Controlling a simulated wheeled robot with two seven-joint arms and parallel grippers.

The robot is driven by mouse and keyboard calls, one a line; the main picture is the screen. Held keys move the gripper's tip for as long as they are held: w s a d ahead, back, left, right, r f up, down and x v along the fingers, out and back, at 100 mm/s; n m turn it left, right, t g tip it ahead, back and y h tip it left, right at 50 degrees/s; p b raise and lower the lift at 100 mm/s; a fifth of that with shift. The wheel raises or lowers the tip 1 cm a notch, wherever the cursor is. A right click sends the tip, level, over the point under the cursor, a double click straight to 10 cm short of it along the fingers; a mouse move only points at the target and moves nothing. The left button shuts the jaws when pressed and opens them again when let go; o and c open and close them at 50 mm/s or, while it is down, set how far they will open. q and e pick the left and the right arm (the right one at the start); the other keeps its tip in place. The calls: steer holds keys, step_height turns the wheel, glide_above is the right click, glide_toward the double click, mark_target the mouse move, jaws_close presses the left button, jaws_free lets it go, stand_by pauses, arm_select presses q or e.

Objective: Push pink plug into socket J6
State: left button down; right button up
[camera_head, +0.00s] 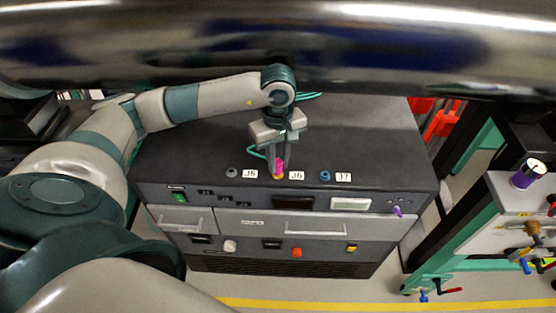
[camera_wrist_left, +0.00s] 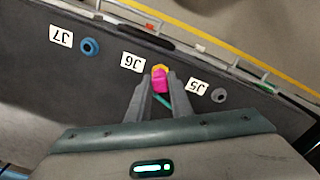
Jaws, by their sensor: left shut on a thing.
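The pink plug (camera_head: 279,165) is between the fingertips of my left gripper (camera_head: 279,160), which is shut on it. The plug also shows in the left wrist view (camera_wrist_left: 159,84), between the two grey fingers (camera_wrist_left: 158,95). A yellow-orange ring (camera_head: 278,176) lies at the plug's lower end, beside the J6 label (camera_head: 297,175); it looks like socket J6. The plug stands about upright over it. I cannot tell how deep the plug sits. A teal cable (camera_head: 257,152) runs from the plug. My right gripper is not in view.
On the dark cabinet top (camera_head: 350,135), a grey socket (camera_head: 232,173) is by label J5 and a blue socket (camera_head: 325,175) by label J7. A large shiny pipe (camera_head: 420,45) crosses above the cabinet. A white-topped bench (camera_head: 510,210) stands at the right.

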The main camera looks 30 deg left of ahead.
arm_select(q)
steer(key=shift+f, duration=0.15)
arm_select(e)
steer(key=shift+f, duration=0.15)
arm_select(q)
steer(key=c, duration=1.5)
jaws_free()
step_height(320, 180, up, 10)
steer(key=b, duration=0.3)
steer(key=shift+w, duration=0.1)
step_height(320, 180, up, 8)
steer(key=shift+f+b, duration=0.25)
steer(key=shift+b, duration=0.2)
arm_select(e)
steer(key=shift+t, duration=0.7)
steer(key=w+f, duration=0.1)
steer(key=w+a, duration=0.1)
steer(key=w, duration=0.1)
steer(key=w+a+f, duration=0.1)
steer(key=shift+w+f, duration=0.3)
